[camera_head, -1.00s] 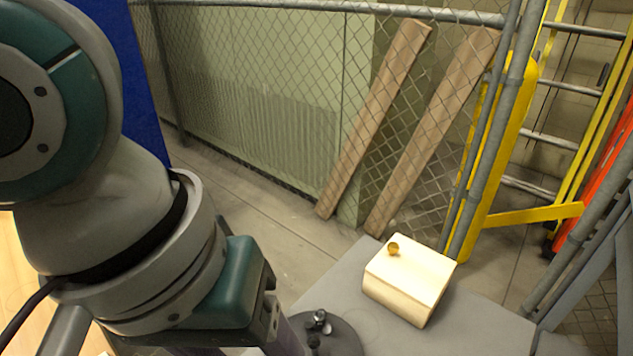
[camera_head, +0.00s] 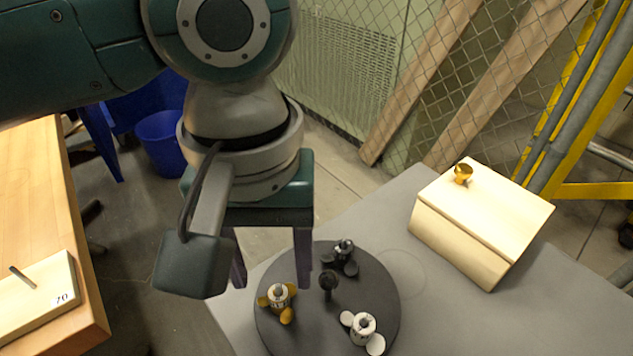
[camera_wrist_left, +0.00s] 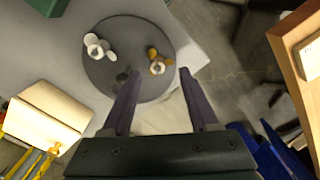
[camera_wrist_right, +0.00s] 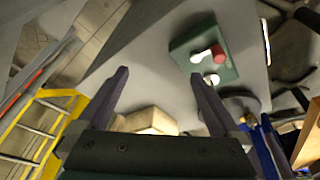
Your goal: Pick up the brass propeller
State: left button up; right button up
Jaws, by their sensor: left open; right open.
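The brass propeller (camera_head: 277,302) lies on a dark round turntable (camera_head: 378,290), at its left front in the head view. A white propeller (camera_head: 362,330) and a black propeller (camera_head: 343,256) sit on the same disc, around a dark central knob (camera_head: 328,282). My left gripper (camera_head: 271,284) is open, pointing down above the disc's left side. In the left wrist view (camera_wrist_left: 158,76) the brass propeller (camera_wrist_left: 157,64) shows just beyond and between its fingertips. The black propeller (camera_wrist_left: 123,76) is partly hidden by one finger. My right gripper (camera_wrist_right: 160,76) is open and empty, seen in its wrist view.
A cream box (camera_head: 480,225) with a small gold cup-like piece (camera_head: 463,174) stands right of the disc on the grey table (camera_head: 395,210). The right wrist view shows a green box (camera_wrist_right: 222,70) with red and white parts. A wooden bench (camera_head: 35,190) is at left.

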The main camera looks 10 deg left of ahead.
aim_at(277, 288)
pick_arm(q)
notch_tip(277, 288, down, 4)
jog(key=shift+d+r+b, duration=0.1)
jog(key=shift+d+b, duration=0.05)
jog(key=shift+b, duration=0.4)
grip_shut()
